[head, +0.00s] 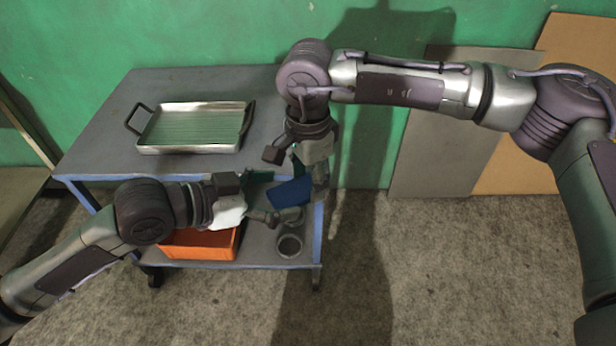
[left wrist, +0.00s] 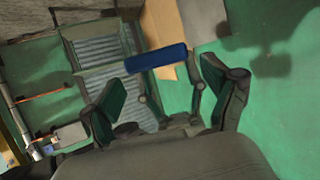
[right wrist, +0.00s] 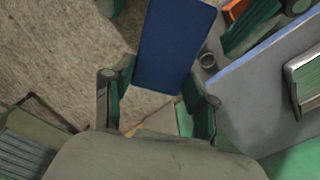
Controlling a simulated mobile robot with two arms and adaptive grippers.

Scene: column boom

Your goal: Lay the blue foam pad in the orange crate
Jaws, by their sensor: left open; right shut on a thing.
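The blue foam pad (head: 290,193) is held in my right gripper (head: 307,174), in the air by the table's right edge. In the right wrist view the pad (right wrist: 172,45) sits between the two fingers and reaches out past them. My left gripper (head: 268,197) is open and empty, just left of the pad. In the left wrist view the pad (left wrist: 156,58) shows edge-on beyond the open fingertips; I cannot tell whether they touch. The orange crate (head: 200,245) stands on the lower shelf, partly covered by my left arm; its inside is mostly hidden.
A metal tray with dark handles (head: 195,148) stands on the grey table top (head: 190,82). A small grey cup (head: 289,245) stands on the lower shelf, right of the crate. Boards (head: 440,150) lean on the green wall. Floor right of the table is clear.

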